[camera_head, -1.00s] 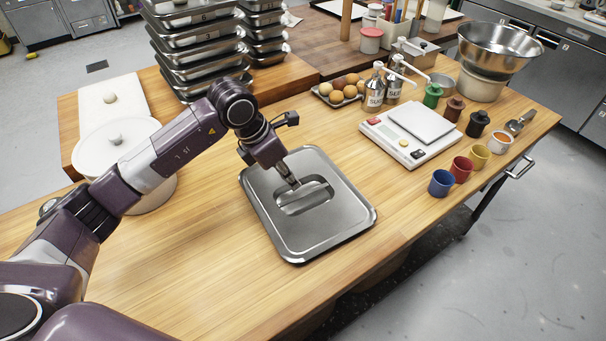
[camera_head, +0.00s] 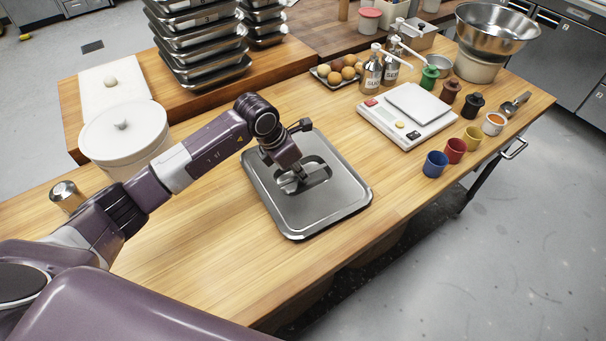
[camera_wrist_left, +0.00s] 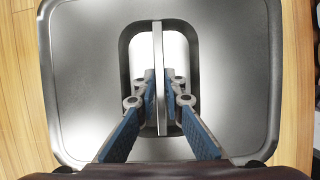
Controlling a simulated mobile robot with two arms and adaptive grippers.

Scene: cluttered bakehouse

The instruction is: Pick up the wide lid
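The wide lid (camera_head: 335,198) is a flat metal rectangle with rounded corners, lying on the wooden table. It has a recess in its middle with an upright bar handle (camera_wrist_left: 159,60) across it. My left gripper (camera_head: 291,184) points down into this recess. My right gripper is not in view.
A kitchen scale (camera_head: 407,114), colored cups (camera_head: 435,164) and bottles (camera_head: 371,72) stand right of and behind the lid. A white lidded tub (camera_head: 125,135) and a metal shaker (camera_head: 66,196) are at left, near my arm. The front table area is clear.

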